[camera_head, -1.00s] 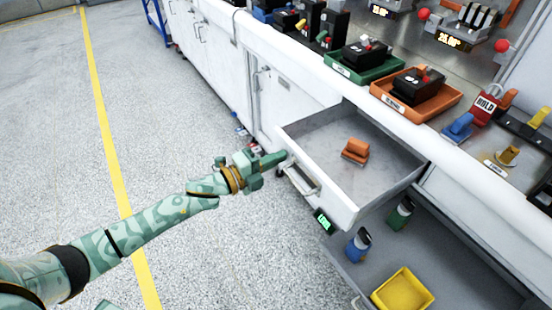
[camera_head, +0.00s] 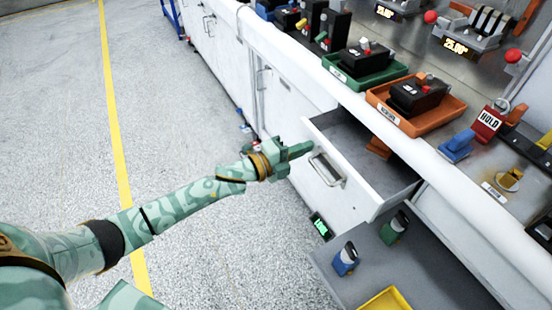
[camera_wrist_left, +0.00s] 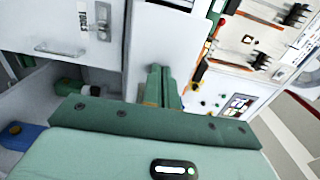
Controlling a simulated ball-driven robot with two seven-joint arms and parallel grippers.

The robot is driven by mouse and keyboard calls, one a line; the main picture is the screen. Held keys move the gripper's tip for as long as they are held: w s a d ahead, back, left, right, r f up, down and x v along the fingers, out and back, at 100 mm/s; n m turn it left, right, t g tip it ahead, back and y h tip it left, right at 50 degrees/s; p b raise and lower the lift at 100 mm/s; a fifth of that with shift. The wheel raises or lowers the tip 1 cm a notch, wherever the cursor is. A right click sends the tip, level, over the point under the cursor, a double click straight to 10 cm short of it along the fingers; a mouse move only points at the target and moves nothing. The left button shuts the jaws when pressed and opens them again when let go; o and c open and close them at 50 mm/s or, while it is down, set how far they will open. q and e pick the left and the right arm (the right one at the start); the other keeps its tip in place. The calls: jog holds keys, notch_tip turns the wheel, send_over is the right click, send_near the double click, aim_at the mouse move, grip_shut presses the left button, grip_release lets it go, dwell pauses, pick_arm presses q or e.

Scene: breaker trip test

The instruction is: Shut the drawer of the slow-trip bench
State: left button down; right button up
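The upper drawer (camera_head: 343,178) is partly open, with a metal bar handle (camera_head: 328,170) on its white front. An orange block (camera_head: 378,147) lies inside, partly hidden by the bench edge. My left gripper (camera_head: 306,149) is at the upper left part of the drawer front, beside the handle and not around it. Its fingers are together with nothing between them. Its fingertips touch or nearly touch the front. In the left wrist view the closed fingers (camera_wrist_left: 163,86) point at a white panel (camera_wrist_left: 163,40). My right gripper is not in view.
A lower grey drawer (camera_head: 400,272) stands open beneath, holding a blue item (camera_head: 345,259), a green item (camera_head: 395,226) and a yellow bin (camera_head: 386,299). The bench top carries a green tray (camera_head: 365,77) and an orange tray (camera_head: 415,117). The floor at left is clear.

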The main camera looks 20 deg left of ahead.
aim_at(341, 141)
pick_arm(q)
jog(key=b+x, duration=0.3)
jog(key=x, duration=0.9)
jog(key=shift+d+f, duration=0.1)
jog(key=shift+w+d+b, duration=0.2)
jog(key=shift+w+b, duration=0.15)
jog(key=shift+w, duration=0.05)
jog(key=shift+r, duration=0.3)
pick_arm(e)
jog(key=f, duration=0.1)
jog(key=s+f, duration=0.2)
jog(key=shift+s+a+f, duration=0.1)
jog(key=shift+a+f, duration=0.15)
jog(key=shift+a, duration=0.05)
pick_arm(q)
jog(key=shift+r, duration=0.2)
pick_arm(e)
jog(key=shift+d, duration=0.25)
